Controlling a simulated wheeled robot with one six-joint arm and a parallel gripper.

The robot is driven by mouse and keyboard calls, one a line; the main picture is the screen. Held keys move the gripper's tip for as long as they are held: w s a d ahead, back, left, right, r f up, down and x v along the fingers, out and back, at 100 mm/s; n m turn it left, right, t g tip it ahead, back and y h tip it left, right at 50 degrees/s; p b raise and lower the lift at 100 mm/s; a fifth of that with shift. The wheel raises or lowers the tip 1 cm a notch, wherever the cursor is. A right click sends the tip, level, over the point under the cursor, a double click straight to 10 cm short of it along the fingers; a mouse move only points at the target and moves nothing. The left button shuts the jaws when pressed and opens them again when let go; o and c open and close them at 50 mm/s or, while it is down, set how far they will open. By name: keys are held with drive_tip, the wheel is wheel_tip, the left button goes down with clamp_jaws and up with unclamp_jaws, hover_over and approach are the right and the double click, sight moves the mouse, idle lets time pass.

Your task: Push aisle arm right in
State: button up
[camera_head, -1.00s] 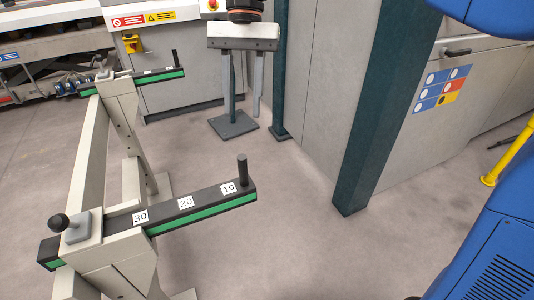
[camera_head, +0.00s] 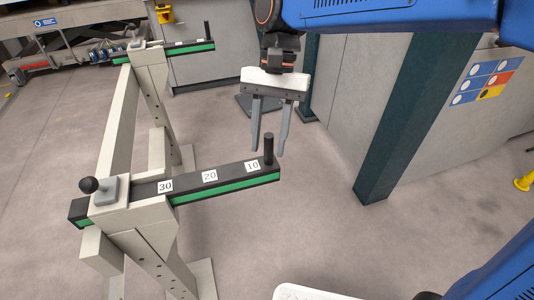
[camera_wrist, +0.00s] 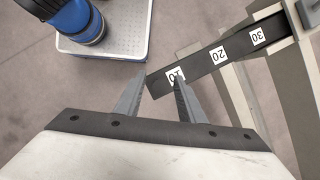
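The near support arm (camera_head: 225,179) is a black bar with a green side stripe and labels 30, 20 and 10. It sticks out to the right from a beige stand. A black upright peg (camera_head: 268,149) stands at its free end, and a ball-headed clamp lever (camera_head: 91,185) sits at the stand end. My gripper (camera_head: 268,153) is open, its two grey fingers apart and pointing down close to the peg. I cannot tell whether they touch it. In the wrist view the bar (camera_wrist: 199,64) runs past the fingertips, with the 10 label between them; the peg is not clear there.
A similar far arm (camera_head: 190,48) with a peg sits on the same beige stand (camera_head: 121,115). A dark green post (camera_head: 402,125) and a grey machine panel (camera_head: 362,80) stand to the right. Grey floor is open in front of them.

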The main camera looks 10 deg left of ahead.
sight(267, 151)
drive_tip(key=shift+x, duration=1.85)
clamp_jaws()
